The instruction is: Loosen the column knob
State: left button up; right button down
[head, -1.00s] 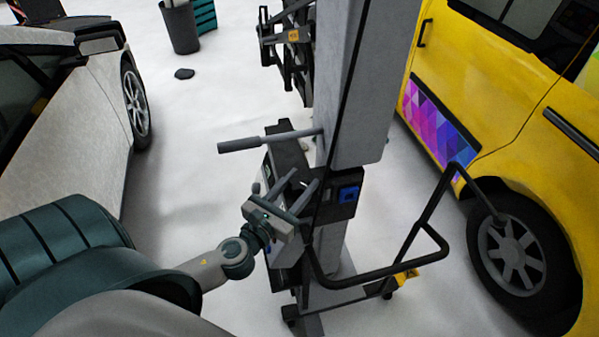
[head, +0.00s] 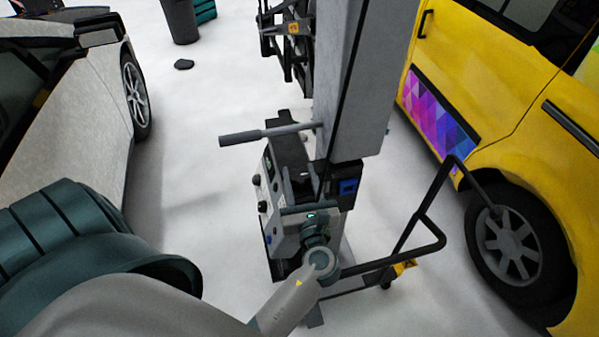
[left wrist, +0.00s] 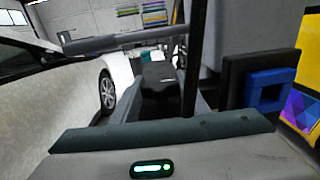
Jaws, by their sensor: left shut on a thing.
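The grey column (head: 350,90) stands upright in the middle of the head view, with a black collar and a blue square part (head: 347,187) low on it. The blue part also shows at right in the left wrist view (left wrist: 268,90). My left gripper (head: 312,190) is at the column's foot, just left of the blue part. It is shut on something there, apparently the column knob. My right gripper is not in view.
A grey bar handle (head: 262,134) sticks out left from the column above my gripper. A black tubular push handle (head: 425,235) stands to the right. A yellow van (head: 530,90) is at right, a silver car (head: 85,120) at left.

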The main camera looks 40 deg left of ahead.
pick_arm(q)
jog(key=shift+n+g+y, duration=0.4)
jog(key=shift+g, duration=0.1)
jog(key=o, duration=1.1)
jog(key=shift+c, duration=0.2)
